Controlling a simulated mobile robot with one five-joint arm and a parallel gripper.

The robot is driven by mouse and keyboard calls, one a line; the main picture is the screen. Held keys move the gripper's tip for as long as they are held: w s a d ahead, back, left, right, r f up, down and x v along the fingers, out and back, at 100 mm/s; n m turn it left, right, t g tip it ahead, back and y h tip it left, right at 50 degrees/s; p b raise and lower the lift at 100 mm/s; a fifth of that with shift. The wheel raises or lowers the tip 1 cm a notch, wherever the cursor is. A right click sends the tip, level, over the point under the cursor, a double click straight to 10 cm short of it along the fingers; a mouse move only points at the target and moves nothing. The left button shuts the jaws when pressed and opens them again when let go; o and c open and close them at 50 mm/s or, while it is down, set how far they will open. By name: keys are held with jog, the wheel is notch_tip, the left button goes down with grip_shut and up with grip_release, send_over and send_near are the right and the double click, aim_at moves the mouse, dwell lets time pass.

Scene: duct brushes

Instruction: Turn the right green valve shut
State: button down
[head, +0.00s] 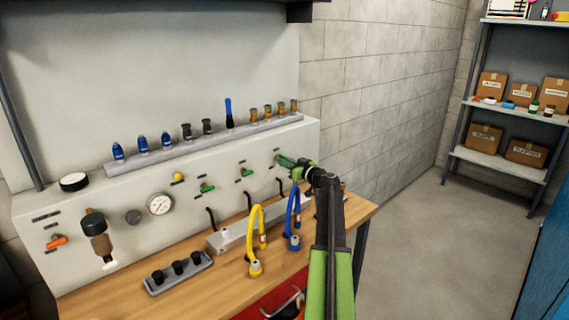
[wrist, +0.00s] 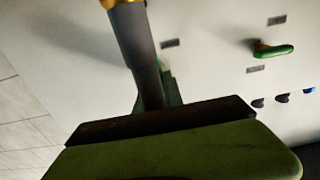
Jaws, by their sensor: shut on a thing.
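The right green valve (head: 285,161) is on the pale panel, near its right end. Its lever slopes a little down to the right in the head view. My gripper (head: 299,169) is at the lever's right end and is shut on it; the fingertips are hard to make out. In the wrist view my gripper's green and dark body fills the bottom, and a green part of the valve (wrist: 173,92) shows behind a grey cylinder, mostly hidden. The other green valves, middle (head: 247,173) and left (head: 207,189), are apart from my gripper.
A rail (head: 200,150) with several fittings and a blue brush (head: 229,112) runs above the valves. Yellow (head: 254,240) and blue (head: 293,218) hoses stand below on the wooden bench (head: 200,293). The floor to the right is free.

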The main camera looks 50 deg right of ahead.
jog(key=m, duration=1.7)
jog(key=shift+w+d+f+m, duration=0.2)
jog(key=shift+d+m, duration=0.05)
jog(key=shift+m, duration=0.15)
dwell(0.4)
jog(key=c, duration=1.5)
grip_release()
jog(key=shift+o, duration=0.2)
jog(key=shift+s, duration=0.1)
